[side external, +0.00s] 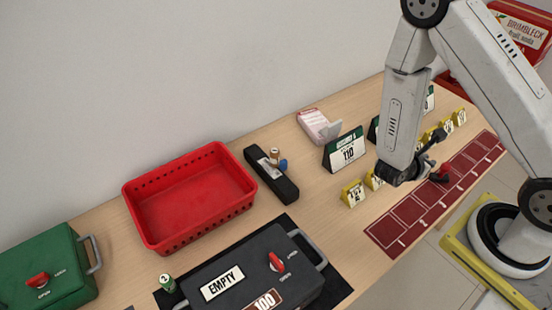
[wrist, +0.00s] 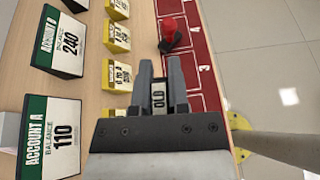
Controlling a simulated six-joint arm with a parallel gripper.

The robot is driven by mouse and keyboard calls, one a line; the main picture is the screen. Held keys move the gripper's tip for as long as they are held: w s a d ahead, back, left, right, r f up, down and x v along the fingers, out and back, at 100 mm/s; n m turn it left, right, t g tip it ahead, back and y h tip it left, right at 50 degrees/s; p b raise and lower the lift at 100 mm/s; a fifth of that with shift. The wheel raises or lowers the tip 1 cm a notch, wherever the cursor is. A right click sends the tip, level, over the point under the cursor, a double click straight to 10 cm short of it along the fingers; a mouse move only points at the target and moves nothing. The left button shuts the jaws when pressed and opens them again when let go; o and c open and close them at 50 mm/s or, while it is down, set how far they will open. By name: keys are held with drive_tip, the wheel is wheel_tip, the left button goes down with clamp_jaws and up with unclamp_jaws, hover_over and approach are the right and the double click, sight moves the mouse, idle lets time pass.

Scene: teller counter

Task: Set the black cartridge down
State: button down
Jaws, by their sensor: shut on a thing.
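My gripper (wrist: 159,85) is shut on a small piece with a pale label reading "OLD" (wrist: 159,99) between its two grey fingers. I take this piece for the black cartridge; its body is mostly hidden by the fingers. In the side external view my gripper (side external: 425,163) hangs near the red mat (side external: 405,212), and the cartridge cannot be made out there. In the wrist view the fingers point along the mat's inner edge. Whether the held piece touches the surface cannot be told.
A red-topped piece with a dark base (wrist: 170,36) stands on the mat just beyond the fingers. Yellow tags (side external: 353,193) and account signs (side external: 345,149) line the wooden counter beside the mat. A red basket (side external: 150,233), black holder (side external: 286,188), black box (side external: 235,262) and green box (side external: 62,262) stand further left.

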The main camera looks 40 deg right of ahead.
wheel_tip(320, 180, up, 9)
drive_tip(key=s+a+f+m+g+y, duration=0.2)
drive_tip(key=s+a+m+g+y, duration=0.15)
drive_tip(key=a+m+g, duration=0.25)
drive_tip(key=s+a+f+m+g+y, duration=0.2)
drive_tip(key=a+m+g+y, duration=0.2)
drive_tip(key=a+m+g, duration=0.15)
drive_tip(key=w+a+f+m+y, duration=0.1)
drive_tip(key=w+a+m+y, duration=0.2)
drive_tip(key=a+m+y, duration=0.8)
drive_tip(key=w+a+r+m+t+y, duration=0.2)
drive_tip(key=w+a+m+t+y, duration=0.3)
drive_tip(key=w+a, duration=0.55)
drive_tip(key=w+a+r+m+t+y, duration=0.35)
drive_tip(key=w+a+m+t, duration=0.4)
drive_tip(key=a, duration=0.55)
wheel_tip(320, 180, down, 12)
drive_tip(key=shift+w+d, duration=0.2)
drive_tip(key=shift+w, duration=0.1)
drive_tip(key=shift+f, duration=2.8)
